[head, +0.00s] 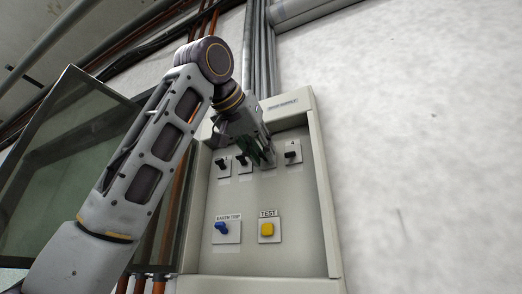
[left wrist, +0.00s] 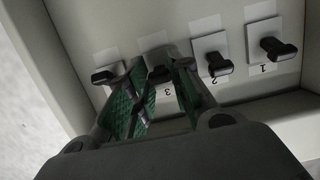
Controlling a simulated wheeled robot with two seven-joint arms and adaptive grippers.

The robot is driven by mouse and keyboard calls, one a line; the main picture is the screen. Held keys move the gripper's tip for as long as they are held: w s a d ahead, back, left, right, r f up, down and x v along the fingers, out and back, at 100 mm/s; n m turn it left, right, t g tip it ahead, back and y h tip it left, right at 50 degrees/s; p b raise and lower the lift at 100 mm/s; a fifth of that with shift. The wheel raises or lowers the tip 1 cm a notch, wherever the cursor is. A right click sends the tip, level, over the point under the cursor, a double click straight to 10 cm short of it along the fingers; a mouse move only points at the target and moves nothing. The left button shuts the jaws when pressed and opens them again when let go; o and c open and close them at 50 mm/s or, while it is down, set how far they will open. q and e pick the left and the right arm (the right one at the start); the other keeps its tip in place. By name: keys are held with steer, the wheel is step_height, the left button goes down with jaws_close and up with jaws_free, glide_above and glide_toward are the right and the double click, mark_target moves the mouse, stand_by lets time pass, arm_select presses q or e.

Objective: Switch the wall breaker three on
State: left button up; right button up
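The grey breaker panel (head: 305,220) is on the wall, with a row of black switches in its upper part. Breaker three (left wrist: 159,74), labelled 3 in the left wrist view, is partly covered by my fingers. My left gripper (head: 262,158) is at this switch; its green-padded fingers (left wrist: 160,72) stand apart, one on each side of the switch's dark handle. Whether they touch it I cannot tell. In the head view the gripper hides most of breaker three. My right gripper is not in view.
Breaker two (left wrist: 219,65) and breaker one (left wrist: 277,48) sit beside it; breaker four (head: 291,154) is on the other side. Below are a blue earth trip switch (head: 222,228) and a yellow test button (head: 267,230). A glass door (head: 65,160) stands open at left.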

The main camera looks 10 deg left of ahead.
arm_select(q)
steer(key=o, duration=0.4)
steer(key=shift+s, duration=0.1)
steer(key=shift+v, duration=5.95)
steer(key=shift+c, duration=0.2)
